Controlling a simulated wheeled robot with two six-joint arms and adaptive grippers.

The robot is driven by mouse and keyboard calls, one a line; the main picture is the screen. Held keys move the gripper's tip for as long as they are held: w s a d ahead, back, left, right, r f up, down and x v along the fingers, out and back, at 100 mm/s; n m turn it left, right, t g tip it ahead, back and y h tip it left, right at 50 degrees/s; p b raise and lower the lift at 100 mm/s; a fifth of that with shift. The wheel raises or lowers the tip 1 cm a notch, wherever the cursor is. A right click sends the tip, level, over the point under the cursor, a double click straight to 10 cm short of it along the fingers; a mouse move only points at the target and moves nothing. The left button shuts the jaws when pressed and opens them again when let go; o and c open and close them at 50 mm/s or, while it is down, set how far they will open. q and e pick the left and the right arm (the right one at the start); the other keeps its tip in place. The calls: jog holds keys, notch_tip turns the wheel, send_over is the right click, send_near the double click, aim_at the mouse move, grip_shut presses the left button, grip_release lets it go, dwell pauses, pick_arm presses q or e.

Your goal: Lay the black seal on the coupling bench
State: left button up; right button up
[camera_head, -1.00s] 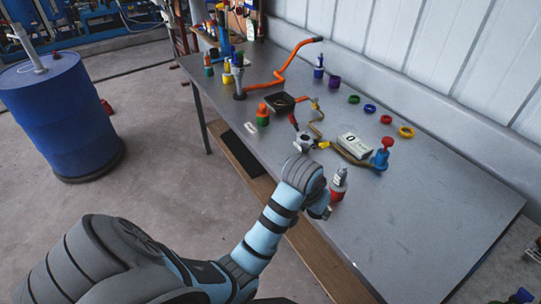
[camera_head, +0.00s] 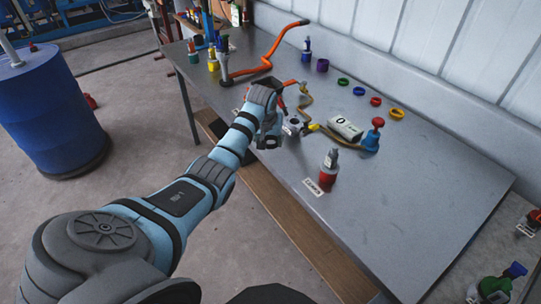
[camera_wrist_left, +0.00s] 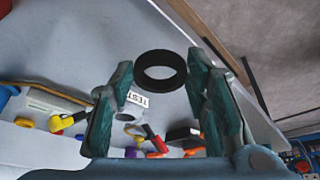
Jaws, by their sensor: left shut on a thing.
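My left gripper (camera_head: 270,138) is shut on the black seal (camera_wrist_left: 160,86), a thick black ring held between its fingertips in the left wrist view. In the head view the seal (camera_head: 272,143) shows small and dark at the gripper's end, over the near edge of the coupling bench (camera_head: 410,200). The bench is a grey metal table. In the wrist view the bench surface lies beyond the seal, with a TEST label (camera_wrist_left: 137,99) close by in the picture. I cannot tell the exact gap to the bench. My right gripper is not in view.
Green (camera_head: 343,82), blue (camera_head: 359,91), red (camera_head: 376,101) and yellow (camera_head: 397,113) rings lie at the back. A display box (camera_head: 345,128), a red-knobbed blue valve (camera_head: 372,135) and a red-based fitting (camera_head: 328,172) stand nearby.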

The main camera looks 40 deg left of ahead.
aim_at(271, 157)
pick_arm(q)
notch_tip(271, 157, down, 6)
jog(key=shift+s+r+b, duration=0.1)
jog(key=shift+b, duration=0.4)
jog(key=o, duration=0.8)
jog(key=shift+o, duration=0.2)
